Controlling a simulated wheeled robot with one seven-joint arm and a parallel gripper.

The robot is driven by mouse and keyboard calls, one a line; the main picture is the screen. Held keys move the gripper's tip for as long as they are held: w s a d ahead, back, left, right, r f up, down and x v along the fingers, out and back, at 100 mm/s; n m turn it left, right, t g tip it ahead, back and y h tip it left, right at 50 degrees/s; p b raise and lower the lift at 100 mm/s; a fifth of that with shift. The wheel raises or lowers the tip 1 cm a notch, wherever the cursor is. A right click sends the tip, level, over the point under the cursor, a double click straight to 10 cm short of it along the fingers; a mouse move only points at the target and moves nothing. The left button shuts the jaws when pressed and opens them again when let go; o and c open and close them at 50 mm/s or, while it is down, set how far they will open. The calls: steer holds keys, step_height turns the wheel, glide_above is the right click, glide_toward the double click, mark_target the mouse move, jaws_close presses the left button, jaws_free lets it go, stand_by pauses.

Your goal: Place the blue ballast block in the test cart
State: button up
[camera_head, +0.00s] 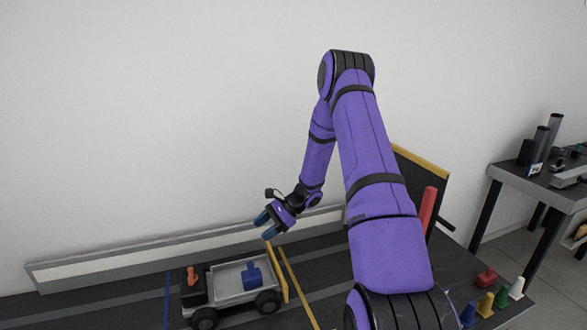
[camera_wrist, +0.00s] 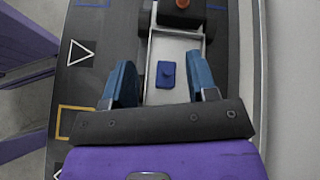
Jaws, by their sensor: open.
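The blue ballast block (camera_head: 251,276) has a small knob on top and sits upright in the light grey bed of the test cart (camera_head: 229,293). In the wrist view the block (camera_wrist: 167,74) rests on the pale bed floor of the cart (camera_wrist: 166,49), clear of the bed's side walls. My gripper (camera_head: 264,227) is above the bed, near its back right side. In the wrist view my gripper (camera_wrist: 163,84) is open, with a blue finger on each side of the block and a gap to it. Nothing is held.
An orange-red knob (camera_head: 192,275) stands on the cart's dark front. Several coloured cones (camera_head: 501,297) and a red block (camera_head: 486,276) stand at the table's right. A long rail (camera_head: 150,257) runs along the back.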

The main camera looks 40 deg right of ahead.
steer(key=s+a+r+n+g+h, duration=0.15)
steer(key=s+a+r+n, duration=0.25)
steer(key=r, duration=0.5)
steer(key=s+a+r+n+g+h, duration=0.1)
steer(key=s+a+r+n+h, duration=0.2)
steer(key=r, duration=0.6)
steer(key=s+a+r+n+g+h, duration=0.1)
steer(key=s+a+r+n, duration=0.4)
steer(key=r, duration=0.4)
steer(key=s+a+r+n+t+h, duration=0.2)
steer(key=s+r, duration=0.3)
steer(key=s, duration=0.4)
steer(key=s+a+r+n+t+h, duration=0.2)
steer(key=s+r+n, duration=0.3)
steer(key=s, duration=0.5)
steer(key=shift+s+t+h, duration=0.2)
steer(key=shift+t+h, duration=0.15)
steer(key=shift+h, duration=0.4)
steer(key=shift+r, duration=0.1)
